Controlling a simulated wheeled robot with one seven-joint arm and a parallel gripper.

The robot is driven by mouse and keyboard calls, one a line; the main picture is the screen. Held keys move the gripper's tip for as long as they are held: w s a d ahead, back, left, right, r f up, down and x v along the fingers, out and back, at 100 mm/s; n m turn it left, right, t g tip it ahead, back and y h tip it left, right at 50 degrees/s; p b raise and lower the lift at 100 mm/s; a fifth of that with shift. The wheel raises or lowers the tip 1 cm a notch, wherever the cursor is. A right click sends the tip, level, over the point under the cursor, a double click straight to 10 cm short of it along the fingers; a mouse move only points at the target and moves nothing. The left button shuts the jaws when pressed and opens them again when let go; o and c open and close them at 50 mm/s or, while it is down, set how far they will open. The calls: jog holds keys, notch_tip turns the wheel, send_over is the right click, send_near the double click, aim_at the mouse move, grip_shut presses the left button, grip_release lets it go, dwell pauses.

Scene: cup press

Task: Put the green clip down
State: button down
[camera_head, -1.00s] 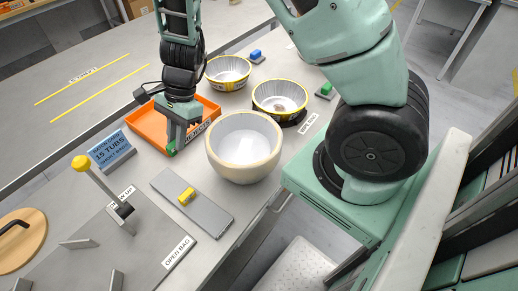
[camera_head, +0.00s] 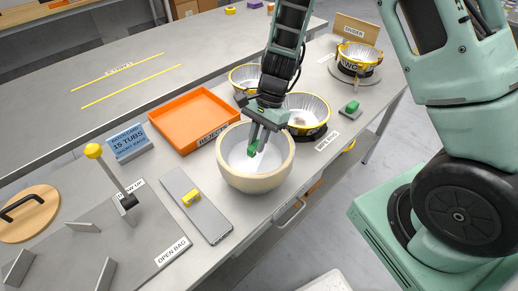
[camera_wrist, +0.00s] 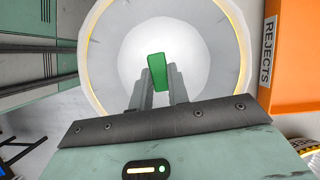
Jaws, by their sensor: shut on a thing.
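My gripper (camera_head: 261,139) is shut on a green clip (camera_head: 252,148), over the cream bowl (camera_head: 262,183). In the wrist view the green clip (camera_wrist: 156,71) sits between the two fingertips, with the bowl's white inside behind it. The bowl's yellowish rim (camera_wrist: 95,74) surrounds it in that view. I cannot tell exactly how high the clip is above the bowl's bottom.
An orange tray (camera_head: 193,118) marked REJECTS stands behind and left of the bowl. Foil tubs (camera_head: 308,108) stand behind it. Another green piece (camera_head: 352,106) sits on a small pad to the right. A yellow piece (camera_head: 191,198) lies on a grey plate.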

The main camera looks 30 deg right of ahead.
jog(key=shift+f, duration=1.8)
jog(key=shift+f, duration=0.2)
jog(key=c, duration=1.3)
grip_release()
jog(key=shift+c, duration=0.2)
jog(key=shift+r, duration=0.1)
